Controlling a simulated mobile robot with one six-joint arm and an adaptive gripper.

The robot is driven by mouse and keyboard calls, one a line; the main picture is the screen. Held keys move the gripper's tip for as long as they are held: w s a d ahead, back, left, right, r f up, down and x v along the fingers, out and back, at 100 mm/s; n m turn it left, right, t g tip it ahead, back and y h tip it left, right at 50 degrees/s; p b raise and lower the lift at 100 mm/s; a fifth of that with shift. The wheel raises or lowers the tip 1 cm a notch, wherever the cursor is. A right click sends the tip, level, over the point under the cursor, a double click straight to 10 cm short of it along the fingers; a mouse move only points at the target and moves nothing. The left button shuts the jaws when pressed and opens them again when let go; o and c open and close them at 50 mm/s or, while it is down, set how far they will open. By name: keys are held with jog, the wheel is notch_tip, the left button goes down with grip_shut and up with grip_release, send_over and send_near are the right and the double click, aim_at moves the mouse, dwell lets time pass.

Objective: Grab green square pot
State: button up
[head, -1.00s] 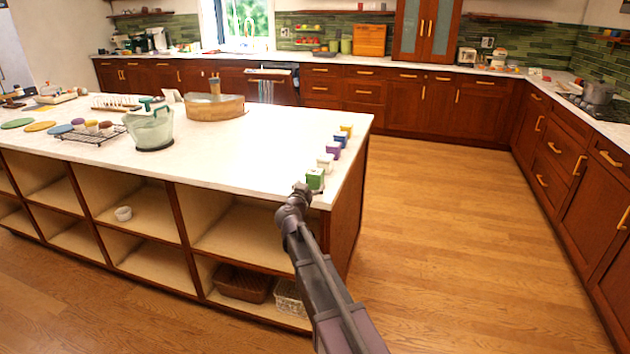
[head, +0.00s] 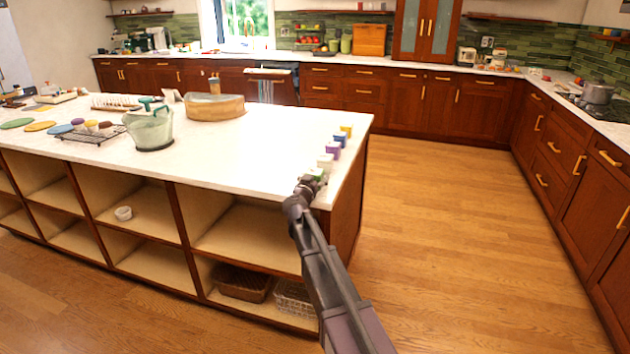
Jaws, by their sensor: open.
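The green square pot (head: 316,173) stands at the near right corner of the white island counter, first in a row of small square pots. Its lower part is largely hidden behind my gripper (head: 306,184). My gripper is open, at the counter's near edge, right in front of the pot and overlapping it in the picture. I cannot tell whether the fingers touch the pot or lie around it.
Behind it in the row stand a white pot (head: 325,161), a purple pot (head: 333,150), a blue pot (head: 340,140) and a yellow pot (head: 347,130). The counter (head: 250,150) left of the row is clear.

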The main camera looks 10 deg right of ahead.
dwell(0.3)
jog(key=c, duration=1.1)
jog(key=shift+r, duration=0.15)
jog(key=shift+r+p, duration=0.2)
jog(key=shift+p, duration=0.15)
jog(key=v, duration=1.8)
jog(key=shift+f, duration=0.15)
